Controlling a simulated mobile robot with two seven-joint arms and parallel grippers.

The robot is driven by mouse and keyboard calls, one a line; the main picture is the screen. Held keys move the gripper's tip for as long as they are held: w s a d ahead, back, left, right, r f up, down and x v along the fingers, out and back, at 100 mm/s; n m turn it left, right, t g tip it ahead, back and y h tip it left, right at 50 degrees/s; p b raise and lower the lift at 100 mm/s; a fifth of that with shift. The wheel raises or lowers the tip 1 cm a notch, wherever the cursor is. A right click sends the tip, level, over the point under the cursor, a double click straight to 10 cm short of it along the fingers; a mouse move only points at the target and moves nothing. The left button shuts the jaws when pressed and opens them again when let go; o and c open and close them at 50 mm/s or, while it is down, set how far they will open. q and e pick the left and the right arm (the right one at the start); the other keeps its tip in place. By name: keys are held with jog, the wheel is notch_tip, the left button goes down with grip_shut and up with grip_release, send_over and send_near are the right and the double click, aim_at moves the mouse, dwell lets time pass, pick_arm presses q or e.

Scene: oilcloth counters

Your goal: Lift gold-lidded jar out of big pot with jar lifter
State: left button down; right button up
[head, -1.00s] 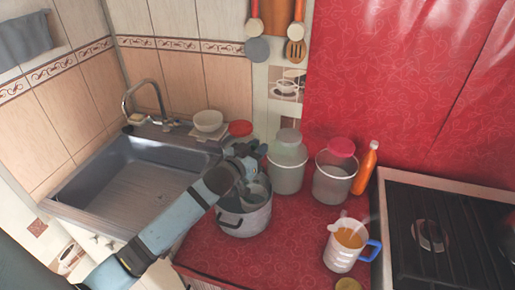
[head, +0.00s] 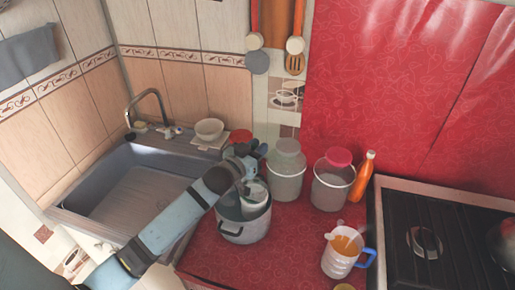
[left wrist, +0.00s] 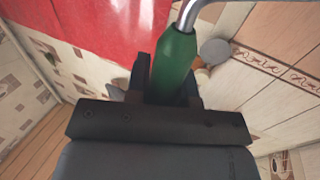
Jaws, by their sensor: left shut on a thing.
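My left gripper (head: 250,153) is above the big pot (head: 243,232), its arm coming in from the left. In the left wrist view my left gripper (left wrist: 168,88) is shut on the green handle of the jar lifter (left wrist: 175,60), whose bent metal rod runs off the top edge. A pale grey rounded thing (head: 256,193) shows in the pot's mouth, partly above the rim, under my gripper. I cannot tell whether it is the jar; no gold lid shows on it. The lifter's lower end cannot be made out. My right gripper is not in view.
Two pale buckets (head: 286,178) (head: 331,190) stand right of the pot, beside an orange bottle (head: 362,178). A measuring jug (head: 341,258) stands in front, left of the stove (head: 440,235). A gold round lid (head: 345,287) shows at the bottom edge. The sink (head: 140,190) is at left.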

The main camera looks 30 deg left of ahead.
pick_arm(q)
notch_tip(320, 180, up, 12)
jog(key=p, duration=0.5)
jog(key=shift+r, duration=0.2)
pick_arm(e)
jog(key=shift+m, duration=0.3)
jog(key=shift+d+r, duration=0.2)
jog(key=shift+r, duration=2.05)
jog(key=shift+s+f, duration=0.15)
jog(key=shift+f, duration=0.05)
pick_arm(q)
jog(key=s+d, duration=0.8)
jog(key=d, duration=0.6)
jog(key=shift+s, duration=0.2)
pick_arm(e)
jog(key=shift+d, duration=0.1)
